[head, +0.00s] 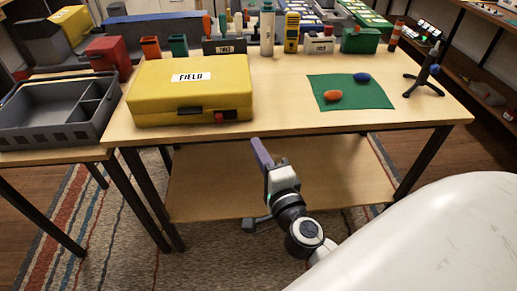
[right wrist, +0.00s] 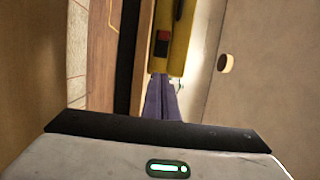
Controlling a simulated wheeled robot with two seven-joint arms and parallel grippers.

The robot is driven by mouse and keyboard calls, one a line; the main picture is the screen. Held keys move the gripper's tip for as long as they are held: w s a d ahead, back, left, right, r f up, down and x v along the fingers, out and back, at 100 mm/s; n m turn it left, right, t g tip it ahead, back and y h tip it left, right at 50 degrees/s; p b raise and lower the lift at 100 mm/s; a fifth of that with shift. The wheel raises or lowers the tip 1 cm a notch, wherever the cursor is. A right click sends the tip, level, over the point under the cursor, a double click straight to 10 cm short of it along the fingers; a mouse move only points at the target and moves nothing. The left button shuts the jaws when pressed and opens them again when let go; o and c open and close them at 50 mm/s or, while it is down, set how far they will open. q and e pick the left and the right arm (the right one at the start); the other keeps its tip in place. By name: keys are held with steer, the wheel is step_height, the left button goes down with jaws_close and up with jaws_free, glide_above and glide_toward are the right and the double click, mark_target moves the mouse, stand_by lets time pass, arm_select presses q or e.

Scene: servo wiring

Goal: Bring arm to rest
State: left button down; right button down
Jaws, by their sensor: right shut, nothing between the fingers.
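My right gripper (head: 262,153) is in front of the table's front edge, below and to the right of the yellow FIELD case. Its purple fingers are together and hold nothing. In the right wrist view the shut fingers (right wrist: 161,98) point toward the yellow case's edge, with a red latch near them. My right arm comes up from the bottom of the head view. My left gripper is not in view.
The yellow case (head: 190,85) stands on the table (head: 275,120). A green mat (head: 350,98) carries an orange and a blue piece. A grey tray (head: 60,134) is at the left. A small tripod (head: 427,80) stands at the right. Several bins and tools line the back.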

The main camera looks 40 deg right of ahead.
stand_by(0.5)
steer(key=s+a+f+n+g+y, duration=0.1)
steer(key=s+a+f+n+y, duration=0.1)
steer(key=a+f+n+y, duration=0.35)
steer(key=s+a+f+n+y, duration=0.3)
steer(key=a+n, duration=0.3)
steer(key=n, duration=0.2)
steer(key=s+a+f+n+g+h, duration=0.1)
steer(key=s+f+n+g, duration=0.6)
steer(key=s+f, duration=0.6)
step_height(320, 180, down, 4)
steer(key=n, duration=0.2)
steer(key=shift+a+r+n+g, duration=0.2)
steer(key=shift+a+n+g, duration=0.05)
steer(key=shift+n+g, duration=0.15)
